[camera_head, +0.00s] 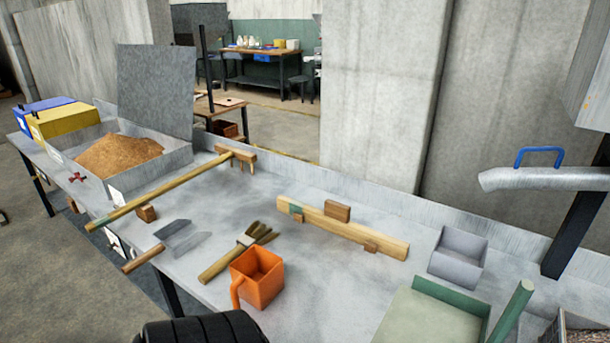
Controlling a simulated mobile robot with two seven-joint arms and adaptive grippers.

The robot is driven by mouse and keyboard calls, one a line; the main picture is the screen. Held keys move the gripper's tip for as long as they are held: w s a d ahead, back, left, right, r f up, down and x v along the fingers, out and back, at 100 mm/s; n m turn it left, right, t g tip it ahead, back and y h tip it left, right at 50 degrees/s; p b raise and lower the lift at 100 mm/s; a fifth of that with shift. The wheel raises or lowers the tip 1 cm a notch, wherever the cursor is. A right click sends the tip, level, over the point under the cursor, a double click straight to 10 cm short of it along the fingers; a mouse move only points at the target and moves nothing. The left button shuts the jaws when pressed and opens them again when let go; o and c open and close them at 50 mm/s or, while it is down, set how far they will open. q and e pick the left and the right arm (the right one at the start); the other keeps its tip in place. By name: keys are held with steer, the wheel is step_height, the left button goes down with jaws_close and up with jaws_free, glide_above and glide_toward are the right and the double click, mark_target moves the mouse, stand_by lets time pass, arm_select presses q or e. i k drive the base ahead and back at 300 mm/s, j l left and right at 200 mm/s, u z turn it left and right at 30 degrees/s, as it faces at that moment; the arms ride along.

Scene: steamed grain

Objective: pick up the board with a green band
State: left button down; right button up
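The board (332,226) is a long, pale wooden plank on the grey metal table, right of the middle. It runs from upper left to lower right, with a green band near its left end. A brown wooden block shows at its upper edge, and smaller blocks show at its front face near both ends. I cannot tell whether these are attached. Neither gripper is in view. A black ribbed part, which appears to be mine, shows at the bottom edge, away from the board.
Left of the board lie a long-handled rake (165,187), a scoop (178,238), a brush (229,257) and an orange cup (258,279). Right of it are a grey metal box (458,257) and a green-rimmed tray (452,291). A grain bin (178,158) stands far left.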

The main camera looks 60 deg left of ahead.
mark_target(334, 219)
steer(key=u, duration=1.8)
steer(key=i+j+u, duration=0.1)
steer(key=j, duration=0.2)
